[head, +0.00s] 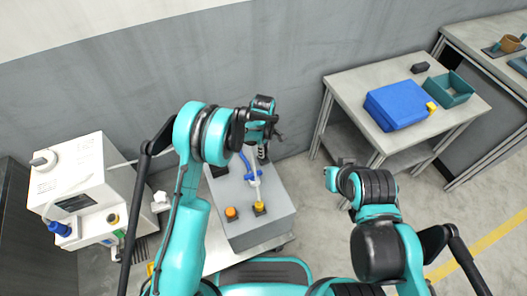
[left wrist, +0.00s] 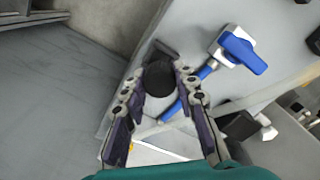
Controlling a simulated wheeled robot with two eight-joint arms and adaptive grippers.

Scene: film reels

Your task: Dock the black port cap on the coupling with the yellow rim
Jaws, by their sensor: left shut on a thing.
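My left gripper (head: 263,143) is over the far end of a grey box (head: 262,228). In the left wrist view, its fingers (left wrist: 160,88) are shut on the round black port cap (left wrist: 159,78). The cap is mostly hidden by the gripper in the head view. A dark round fitting with a yellow rim (head: 112,218) shows on the front of the white machine at the left, well away from my left gripper. My right gripper (head: 338,173) is over the floor right of the grey box, small and partly hidden; its jaws are unclear.
The grey box carries a blue valve (left wrist: 236,52), an orange knob (head: 231,212) and a yellow-topped fitting (head: 259,206). A blue plug (head: 59,228) sits on the white machine (head: 85,175). A table at the right holds a blue case (head: 397,106) and a teal bin (head: 449,91).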

